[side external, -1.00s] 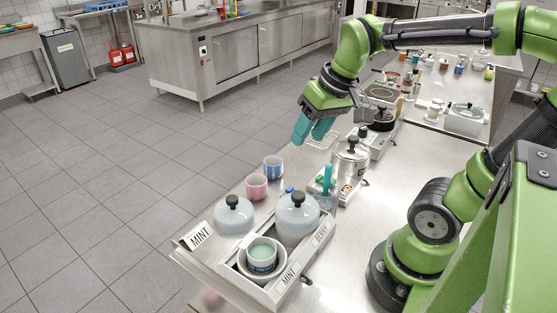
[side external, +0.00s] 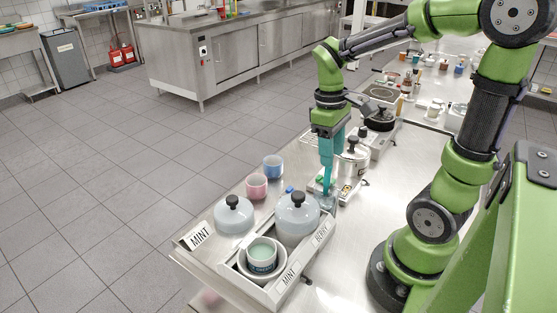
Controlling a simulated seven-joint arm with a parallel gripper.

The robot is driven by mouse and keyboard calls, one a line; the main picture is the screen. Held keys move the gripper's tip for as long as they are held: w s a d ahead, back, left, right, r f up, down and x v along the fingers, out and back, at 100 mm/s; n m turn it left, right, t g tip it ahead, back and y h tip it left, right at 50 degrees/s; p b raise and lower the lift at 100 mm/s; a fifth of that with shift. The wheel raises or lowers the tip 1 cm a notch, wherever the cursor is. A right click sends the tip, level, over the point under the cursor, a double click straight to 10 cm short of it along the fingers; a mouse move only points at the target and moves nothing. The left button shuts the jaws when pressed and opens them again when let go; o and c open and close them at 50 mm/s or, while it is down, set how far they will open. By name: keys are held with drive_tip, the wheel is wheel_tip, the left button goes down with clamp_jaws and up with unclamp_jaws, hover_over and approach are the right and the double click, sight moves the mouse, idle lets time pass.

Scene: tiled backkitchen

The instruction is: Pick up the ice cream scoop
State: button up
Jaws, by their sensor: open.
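My gripper (side external: 327,163) points straight down with its teal fingers over the small clear holder (side external: 326,203) behind the lidded tubs. The fingers are open. The ice cream scoop has a teal handle of nearly the same colour and stood upright in this holder in the earlier view. It now merges with the fingers, so I cannot tell whether the handle lies between them or touches them.
A steel pot (side external: 352,160) stands close behind my gripper. Two lidded tubs, one on the left (side external: 233,214) and one in the tray (side external: 297,214), stand in front. Pink (side external: 257,186) and blue (side external: 273,167) cups stand to the left.

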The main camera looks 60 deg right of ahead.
sight(327, 185)
drive_tip(key=shift+a+f, duration=0.1)
drive_tip(key=shift+f, duration=3.4)
clamp_jaws()
